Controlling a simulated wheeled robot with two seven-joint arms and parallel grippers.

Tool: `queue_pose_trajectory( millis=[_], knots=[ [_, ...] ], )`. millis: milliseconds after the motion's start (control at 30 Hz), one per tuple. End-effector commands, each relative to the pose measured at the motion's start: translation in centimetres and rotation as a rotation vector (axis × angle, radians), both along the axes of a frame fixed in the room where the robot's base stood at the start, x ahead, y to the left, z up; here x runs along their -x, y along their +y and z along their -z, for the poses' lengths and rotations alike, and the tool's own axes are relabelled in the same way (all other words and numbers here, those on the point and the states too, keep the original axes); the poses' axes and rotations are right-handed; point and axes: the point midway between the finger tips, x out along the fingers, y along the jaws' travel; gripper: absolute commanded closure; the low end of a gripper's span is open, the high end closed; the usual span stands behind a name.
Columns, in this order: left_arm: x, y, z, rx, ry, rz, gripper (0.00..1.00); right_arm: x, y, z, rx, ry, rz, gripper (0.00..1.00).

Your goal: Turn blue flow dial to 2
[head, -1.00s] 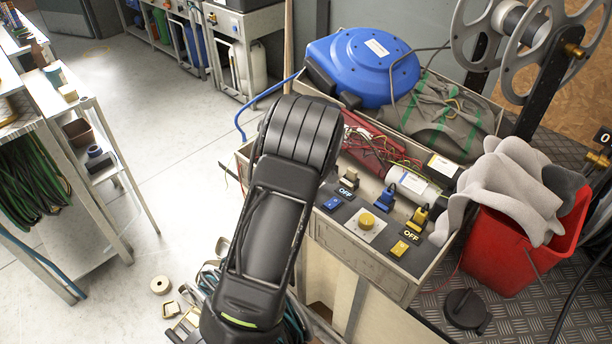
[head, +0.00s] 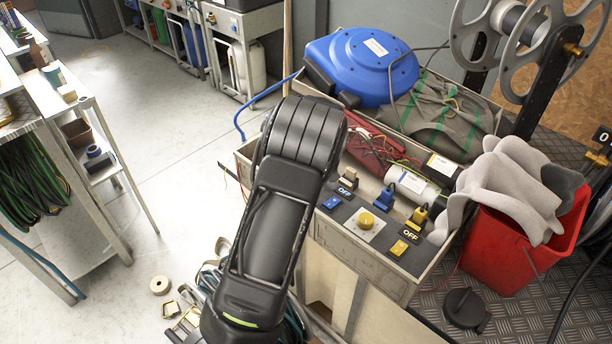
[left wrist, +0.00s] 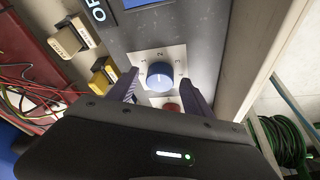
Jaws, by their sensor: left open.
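The blue flow dial (left wrist: 160,76) shows in the left wrist view on a pale plate (left wrist: 147,57) printed 1, 2 and 3. Which number the dial's mark points at is too small to tell for sure. My left gripper (left wrist: 161,88) is open, with one dark finger on each side of the dial. I cannot tell whether the fingers touch it. In the head view, my left arm hides the blue dial and the gripper. My right gripper is in neither view.
The panel also carries a yellow dial (head: 366,220), a blue switch (head: 333,202) and a yellow switch (head: 399,247). A red knob (left wrist: 171,107) sits close to the blue dial. A blue hose reel (head: 362,66) and red bucket (head: 520,245) stand nearby.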

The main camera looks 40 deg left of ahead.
Motion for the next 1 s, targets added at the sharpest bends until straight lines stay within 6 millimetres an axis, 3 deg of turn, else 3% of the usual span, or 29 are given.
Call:
queue_pose_trajectory(
  millis=[233, 633, 1000],
  knots=[
    [0.1, -0.4, -1.0, 0.000, -0.002, 0.002, 0.41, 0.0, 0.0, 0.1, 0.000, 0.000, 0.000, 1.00],
    [1.3, -2.4, -6.5, 0.000, -0.002, 0.002, 0.41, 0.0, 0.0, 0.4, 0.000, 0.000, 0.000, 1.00],
    [1.5, -2.6, -7.2, 0.000, 0.000, 0.000, 0.41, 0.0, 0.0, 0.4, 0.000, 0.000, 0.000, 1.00]
  ],
)
